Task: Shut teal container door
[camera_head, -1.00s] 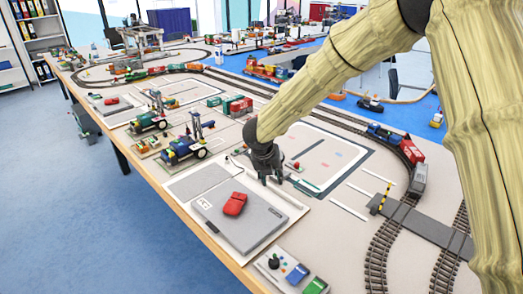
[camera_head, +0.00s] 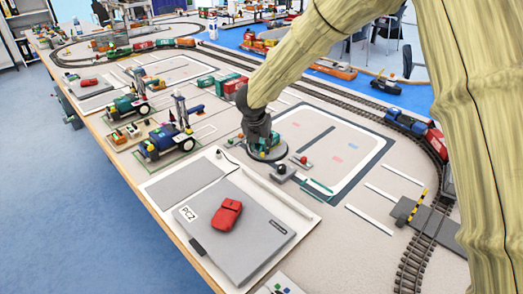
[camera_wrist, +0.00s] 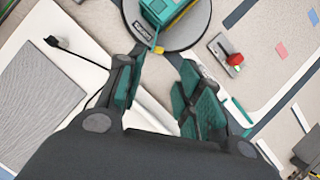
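A teal container (camera_wrist: 166,10) with a yellow edge stands on a round grey disc (camera_wrist: 190,32) at the top of the wrist view, partly cut off by the frame. A thin teal and yellow piece sticks out from its near side, perhaps its door; I cannot tell its angle clearly. My gripper (camera_wrist: 162,60) is open and empty, its two teal-padded fingers apart just short of the disc's near edge. In the head view my gripper (camera_head: 262,146) is over the disc and hides most of the container.
A small plate with a red knob (camera_wrist: 235,59) lies right of the disc. Model vehicles (camera_head: 168,140) stand to the left, and rail track (camera_head: 420,240) curves at the right.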

